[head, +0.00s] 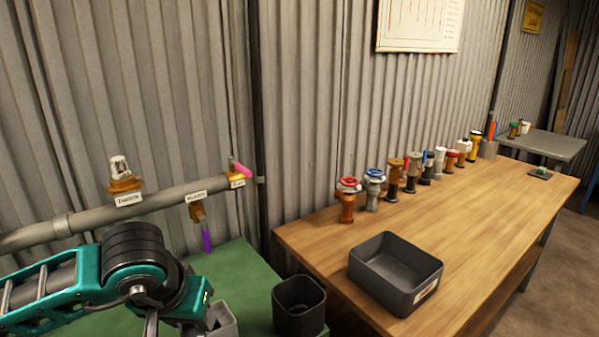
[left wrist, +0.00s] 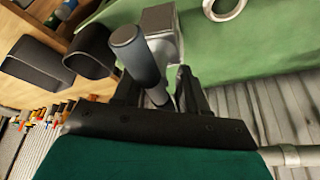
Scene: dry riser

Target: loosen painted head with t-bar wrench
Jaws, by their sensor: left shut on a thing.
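A grey pipe (head: 75,224) along the wall carries several fittings. A white-topped head on a brass body (head: 120,172) stands at the left, a brass fitting with a purple lever (head: 206,240) hangs in the middle, and one with a pink lever (head: 242,170) is at the right end. Their labels are too blurred to tell which is the painted head. My left gripper (left wrist: 155,92) is shut on a tool with a thick dark grey cylindrical handle (left wrist: 136,55), apparently the T-bar wrench. It is beside a grey square holder (left wrist: 160,22); whether the tool touches it is unclear. My right gripper is out of view.
The green bench (head: 245,262) bears a dark open bin (head: 300,312). A wooden table (head: 440,235) at the right carries a grey tray (head: 362,272) and a row of several valves. A light ring (left wrist: 243,5) lies on the green surface.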

